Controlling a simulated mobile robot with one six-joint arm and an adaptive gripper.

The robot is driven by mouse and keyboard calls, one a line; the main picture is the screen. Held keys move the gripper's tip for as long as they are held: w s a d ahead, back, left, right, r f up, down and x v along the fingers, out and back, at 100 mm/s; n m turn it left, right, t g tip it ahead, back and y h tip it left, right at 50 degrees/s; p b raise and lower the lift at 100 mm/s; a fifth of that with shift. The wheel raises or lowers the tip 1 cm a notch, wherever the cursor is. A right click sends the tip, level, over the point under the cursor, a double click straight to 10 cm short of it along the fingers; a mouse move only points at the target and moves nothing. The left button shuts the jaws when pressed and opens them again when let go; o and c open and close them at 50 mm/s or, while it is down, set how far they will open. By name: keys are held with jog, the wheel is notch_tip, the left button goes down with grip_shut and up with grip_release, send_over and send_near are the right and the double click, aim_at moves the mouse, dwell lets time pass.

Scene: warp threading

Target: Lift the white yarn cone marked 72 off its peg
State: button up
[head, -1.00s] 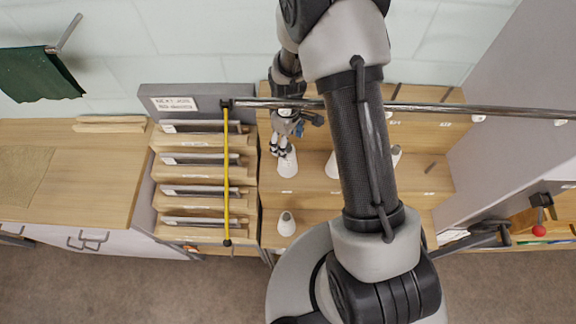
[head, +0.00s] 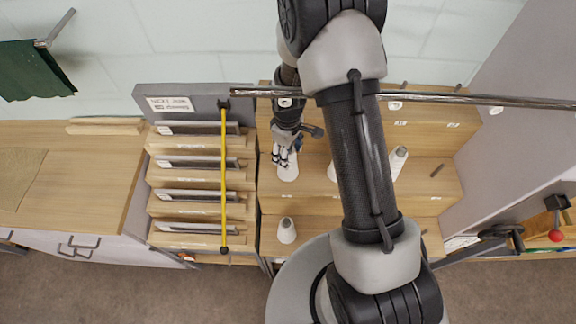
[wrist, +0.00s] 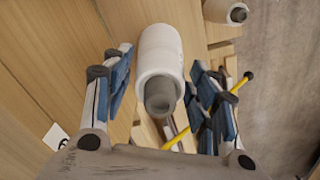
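A white yarn cone (head: 288,171) stands on the stepped wooden rack, directly below my gripper (head: 283,156) in the head view. In the wrist view the white cone (wrist: 161,55) lies between the two blue-padded fingers of my gripper (wrist: 163,92), its grey core end facing the camera. The fingers are open, with a gap showing on both sides of the cone. I cannot read any number on the cone, and its peg is hidden.
Other white cones stand on the rack, one at the front (head: 286,230) and one to the right (head: 397,162). A metal rail (head: 450,98) crosses above the rack. A yellow rod (head: 224,180) runs over the slotted wooden holders at left.

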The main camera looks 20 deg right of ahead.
jog(key=c, duration=0.6)
jog(key=shift+r+p, duration=3.45)
jog(key=shift+r, duration=2.05)
